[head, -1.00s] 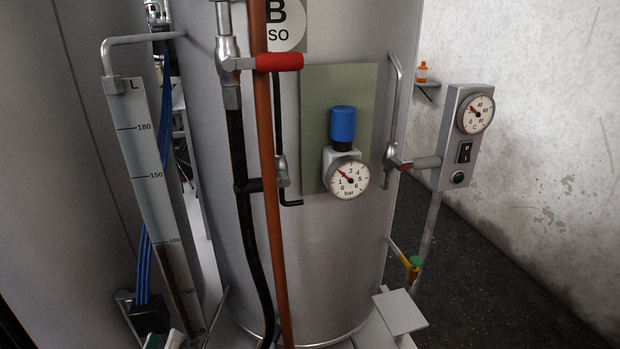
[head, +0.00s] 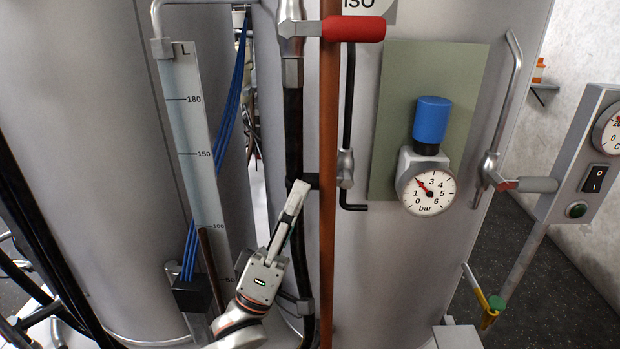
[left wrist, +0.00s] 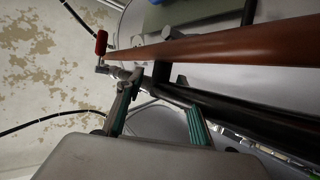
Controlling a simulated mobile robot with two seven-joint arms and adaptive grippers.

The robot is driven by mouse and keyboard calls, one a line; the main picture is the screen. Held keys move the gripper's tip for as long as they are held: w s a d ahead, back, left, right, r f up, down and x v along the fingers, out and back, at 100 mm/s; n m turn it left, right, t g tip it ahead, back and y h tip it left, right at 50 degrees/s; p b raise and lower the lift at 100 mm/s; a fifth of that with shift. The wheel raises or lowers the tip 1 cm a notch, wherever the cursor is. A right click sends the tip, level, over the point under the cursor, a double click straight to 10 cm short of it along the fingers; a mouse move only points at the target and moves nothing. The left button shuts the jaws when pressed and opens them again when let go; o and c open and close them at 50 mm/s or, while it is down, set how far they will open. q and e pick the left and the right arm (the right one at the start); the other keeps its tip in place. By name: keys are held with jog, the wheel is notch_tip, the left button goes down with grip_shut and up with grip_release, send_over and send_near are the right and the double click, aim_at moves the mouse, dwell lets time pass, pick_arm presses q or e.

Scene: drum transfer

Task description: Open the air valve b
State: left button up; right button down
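Several lever valves show on drum B (head: 420,280) in the head view; no label marks one as the air valve. A red lever (head: 355,28) lies level across the copper-brown pipe. A grey lever (head: 530,184) lies level at the right. My left gripper (head: 300,190) points up in front of the black hose, left of the pipe, below the red lever. In the left wrist view its fingers (left wrist: 160,95) are apart and appear empty; the red handle (left wrist: 101,42) is beyond. My right gripper is out of view.
The brown pipe (head: 329,240) and black hose (head: 293,130) run down close to my left gripper. A scaled level gauge (head: 188,110) stands left. A blue-knobbed regulator (head: 431,120) sits on the green panel. A control box (head: 590,150) is at the right.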

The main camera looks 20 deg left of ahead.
aim_at(307, 180)
pick_arm(q)
jog(key=shift+x, duration=1.7)
grip_shut()
jog(key=shift+w, duration=0.1)
